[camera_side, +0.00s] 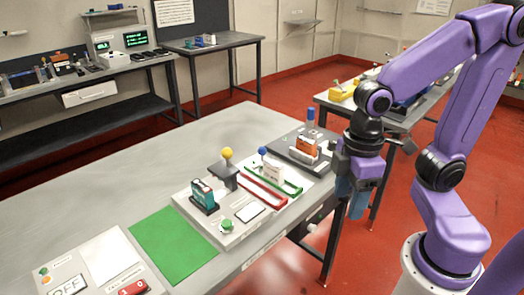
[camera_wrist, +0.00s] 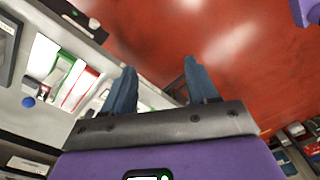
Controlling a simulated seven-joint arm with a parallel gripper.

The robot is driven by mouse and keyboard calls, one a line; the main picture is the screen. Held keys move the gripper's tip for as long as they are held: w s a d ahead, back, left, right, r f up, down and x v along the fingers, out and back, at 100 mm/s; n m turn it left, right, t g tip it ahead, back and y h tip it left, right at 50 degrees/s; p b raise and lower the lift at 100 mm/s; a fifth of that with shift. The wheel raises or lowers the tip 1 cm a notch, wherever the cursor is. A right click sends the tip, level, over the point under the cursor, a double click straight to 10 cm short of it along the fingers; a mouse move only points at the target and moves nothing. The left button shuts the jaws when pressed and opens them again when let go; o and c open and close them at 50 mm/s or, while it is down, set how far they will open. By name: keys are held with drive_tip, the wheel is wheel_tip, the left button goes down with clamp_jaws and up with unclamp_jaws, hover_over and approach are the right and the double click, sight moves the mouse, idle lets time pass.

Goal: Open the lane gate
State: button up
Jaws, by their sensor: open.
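The green lane (camera_side: 289,186) and the red lane (camera_side: 262,193) lie side by side on a white panel, with a white block (camera_side: 273,171) among them. A blue ball knob (camera_side: 262,151) stands at their far end; I cannot tell which part is the gate. In the wrist view the green lane (camera_wrist: 62,62), red lane (camera_wrist: 80,90) and blue knob (camera_wrist: 28,102) are at the left. My gripper (camera_side: 356,205) hangs to the right of the lanes, beyond the table's edge. It is open, and its blue fingers (camera_wrist: 160,72) hold nothing.
A yellow ball knob (camera_side: 227,153) on a dark block, a teal battery block (camera_side: 204,195) and a green button (camera_side: 227,226) are left of the lanes. An orange-white block (camera_side: 305,149) and a blue-topped post (camera_side: 310,117) stand behind. A green mat (camera_side: 172,247) is clear.

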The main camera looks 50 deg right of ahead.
drive_tip(key=w+r+m, duration=0.2)
drive_tip(key=w+m, duration=0.2)
drive_tip(key=w, duration=0.7)
drive_tip(key=w+r+m, duration=0.3)
drive_tip(key=w, duration=0.7)
drive_tip(key=w+d+m+y, duration=0.2)
drive_tip(key=w+d+m, duration=0.4)
drive_tip(key=w+d, duration=1.1)
drive_tip(key=x, duration=0.5)
drive_tip(key=d+x, duration=0.1)
drive_tip(key=x, duration=1.1)
drive_tip(key=shift+s+d+f, duration=0.1)
drive_tip(key=shift+s+d, duration=0.05)
drive_tip(key=shift+s, duration=0.05)
